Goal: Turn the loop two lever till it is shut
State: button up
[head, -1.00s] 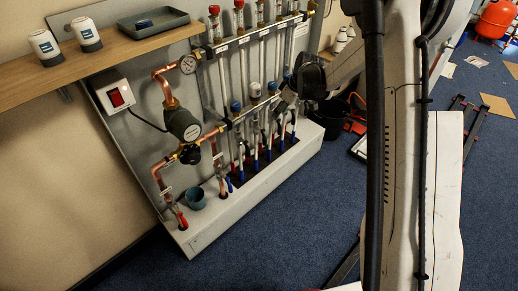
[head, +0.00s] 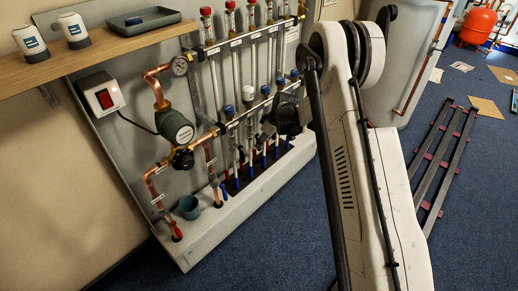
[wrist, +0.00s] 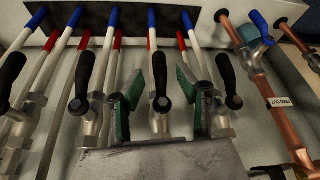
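In the wrist view, a row of valves with black levers crosses the picture. My gripper (wrist: 159,95) is open, with green-padded fingers apart. One black lever (wrist: 160,75), the second from the copper pipe, shows between the fingers, pointing toward the pipe ends. I see no clear contact with it. Another black lever (wrist: 228,80) is just right of the right finger, and one (wrist: 83,75) is left of the left finger. No loop number is readable. In the head view the fingers are hidden.
A copper pipe (wrist: 280,105) with a blue lever (wrist: 258,24) runs at the right of the wrist view. Red and blue-sleeved pipes lie behind the levers. In the head view, a pump (head: 176,128), a teal cup (head: 189,207) and a wooden shelf (head: 95,62) are at left.

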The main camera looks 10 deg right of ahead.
jog(key=shift+b+x, duration=0.4)
jog(key=shift+x, duration=1.5)
grip_shut()
